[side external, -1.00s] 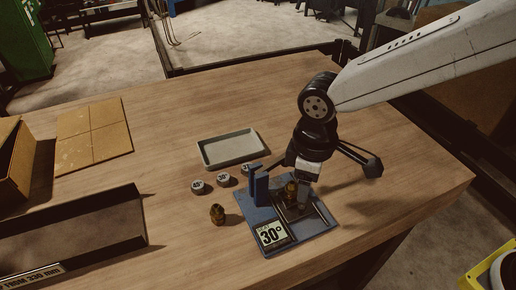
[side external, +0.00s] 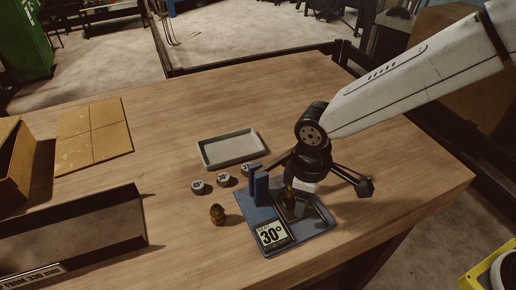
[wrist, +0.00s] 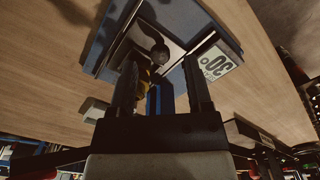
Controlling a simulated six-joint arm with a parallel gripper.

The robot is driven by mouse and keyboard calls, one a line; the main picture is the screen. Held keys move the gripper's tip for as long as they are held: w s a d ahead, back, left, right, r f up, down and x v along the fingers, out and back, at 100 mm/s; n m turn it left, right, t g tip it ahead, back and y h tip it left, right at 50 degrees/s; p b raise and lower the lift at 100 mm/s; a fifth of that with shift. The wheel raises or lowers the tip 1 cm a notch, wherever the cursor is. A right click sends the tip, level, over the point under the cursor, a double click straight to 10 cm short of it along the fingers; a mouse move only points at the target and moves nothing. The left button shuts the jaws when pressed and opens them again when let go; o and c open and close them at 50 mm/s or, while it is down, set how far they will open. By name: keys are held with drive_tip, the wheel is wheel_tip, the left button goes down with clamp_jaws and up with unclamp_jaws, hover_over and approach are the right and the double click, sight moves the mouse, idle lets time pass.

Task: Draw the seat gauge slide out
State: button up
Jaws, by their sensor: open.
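The blue gauge fixture (side external: 262,192) stands near the table's front edge, with a "30°" plate (side external: 271,234) on its front left corner. The plate also shows in the wrist view (wrist: 216,62). A brass fitting (side external: 288,194) is on the fixture, partly hidden by my gripper (side external: 304,208). In the wrist view my gripper (wrist: 160,72) is open, its two dark fingers apart over the fixture. A small rounded dark part (wrist: 159,54) shows between the fingertips on a pale plate; I cannot tell if it belongs to the slide. Contact cannot be seen.
A loose brass fitting (side external: 217,214) stands left of the fixture. Several round marked pieces (side external: 197,187) and a grey tray (side external: 229,149) lie behind it. A dark open-topped bin (side external: 75,228) is at left. The table's right side is clear.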

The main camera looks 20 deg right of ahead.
drive_tip(key=shift+f, duration=0.85)
clamp_jaws()
idle(1.2)
